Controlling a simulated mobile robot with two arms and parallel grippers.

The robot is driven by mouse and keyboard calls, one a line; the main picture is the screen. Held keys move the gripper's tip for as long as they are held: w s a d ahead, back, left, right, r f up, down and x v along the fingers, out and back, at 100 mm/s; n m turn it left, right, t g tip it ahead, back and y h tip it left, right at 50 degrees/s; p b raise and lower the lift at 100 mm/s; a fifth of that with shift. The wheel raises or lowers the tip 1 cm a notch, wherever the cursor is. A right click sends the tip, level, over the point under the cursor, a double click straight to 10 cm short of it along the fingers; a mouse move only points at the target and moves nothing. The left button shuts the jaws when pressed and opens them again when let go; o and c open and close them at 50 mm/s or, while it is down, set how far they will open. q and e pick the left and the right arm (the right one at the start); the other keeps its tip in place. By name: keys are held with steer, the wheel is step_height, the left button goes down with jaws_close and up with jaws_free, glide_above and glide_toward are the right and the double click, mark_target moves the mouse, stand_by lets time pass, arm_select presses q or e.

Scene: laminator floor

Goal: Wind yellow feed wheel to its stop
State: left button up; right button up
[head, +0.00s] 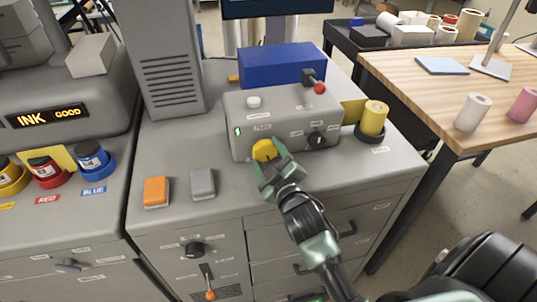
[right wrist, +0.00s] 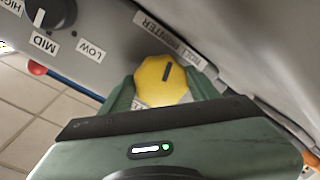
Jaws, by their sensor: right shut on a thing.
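The yellow feed wheel (head: 264,149) sits low on the front face of the grey laminator box (head: 285,118) on the cabinet top. My right gripper (head: 274,167) reaches up to it from below and is shut on it. In the right wrist view the wheel (right wrist: 161,80) is a yellow many-sided knob with a dark pointer line near its top edge, tilted slightly. The gripper's fingers (right wrist: 161,92) lie on either side of it. My left gripper is in neither view.
A dark selector knob (head: 316,139) is right of the wheel, with a red-tipped lever (head: 319,87) above. An orange block (head: 156,191) and a grey block (head: 203,183) stand on the cabinet top at left. A yellow roll (head: 373,118) stands at right.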

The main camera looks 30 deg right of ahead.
steer(key=shift+f, duration=0.25)
steer(key=o, duration=1.3)
steer(key=shift+o, duration=0.2)
steer(key=shift+r, duration=0.1)
steer(key=shift+s, duration=0.15)
steer(key=b+v, duration=0.2)
steer(key=v, duration=0.5)
steer(key=shift+b, duration=0.4)
steer(key=shift+s+a+r, duration=0.1)
steer(key=shift+s, duration=0.2)
